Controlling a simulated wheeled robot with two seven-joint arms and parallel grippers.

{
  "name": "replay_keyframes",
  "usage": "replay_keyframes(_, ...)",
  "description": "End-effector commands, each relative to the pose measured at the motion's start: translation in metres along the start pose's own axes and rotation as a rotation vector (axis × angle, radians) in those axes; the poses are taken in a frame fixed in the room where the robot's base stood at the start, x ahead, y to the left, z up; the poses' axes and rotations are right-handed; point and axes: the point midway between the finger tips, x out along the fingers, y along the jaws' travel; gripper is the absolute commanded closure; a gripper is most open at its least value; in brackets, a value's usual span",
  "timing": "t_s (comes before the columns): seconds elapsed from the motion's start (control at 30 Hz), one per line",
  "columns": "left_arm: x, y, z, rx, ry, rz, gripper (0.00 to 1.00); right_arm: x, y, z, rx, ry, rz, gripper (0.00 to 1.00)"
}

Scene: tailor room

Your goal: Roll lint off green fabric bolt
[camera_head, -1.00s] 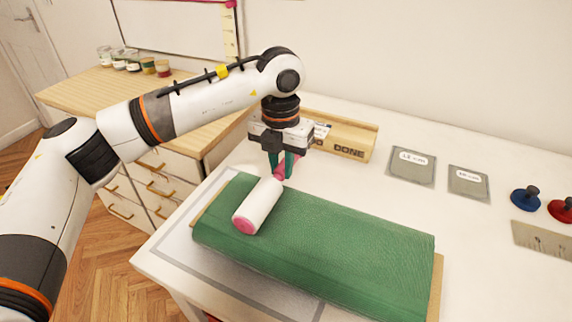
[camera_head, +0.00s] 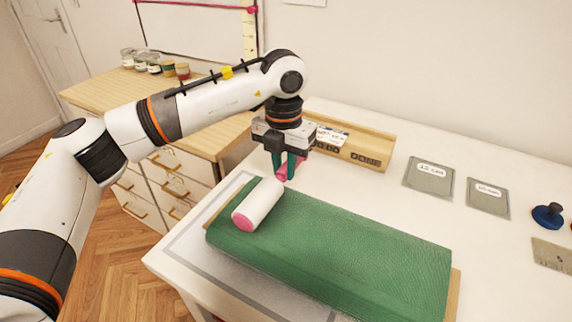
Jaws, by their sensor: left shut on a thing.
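The green fabric bolt (camera_head: 340,250) lies on the white table, with thin board edges showing at its ends. A lint roller (camera_head: 259,205) with a white sleeve and pink ends lies over the bolt's left end. It appears to touch the fabric, though the contact line is hidden. My left gripper (camera_head: 285,171) is shut on the roller's pink handle, just behind the bolt's back left corner. The gripper fingers hide part of the handle. No lint can be made out on the fabric. My right gripper is not in view.
A wooden tray (camera_head: 372,143) marked DONE stands behind my left gripper. Two grey labelled squares (camera_head: 429,178) and a blue knobbed piece (camera_head: 548,215) lie to the right. A wooden drawer cabinet (camera_head: 200,130) with jars stands at the left.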

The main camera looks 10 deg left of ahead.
Motion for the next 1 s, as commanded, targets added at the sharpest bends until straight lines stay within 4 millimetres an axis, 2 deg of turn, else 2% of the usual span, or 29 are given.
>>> replay_keyframes(0.53, -0.001, -0.029, 0.000, -0.002, 0.003, 0.000, 1.00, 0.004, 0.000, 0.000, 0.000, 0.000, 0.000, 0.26)
replay_keyframes(1.0, -0.008, -0.030, 0.000, 0.000, 0.005, 0.000, 1.00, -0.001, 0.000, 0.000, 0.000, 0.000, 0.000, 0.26)
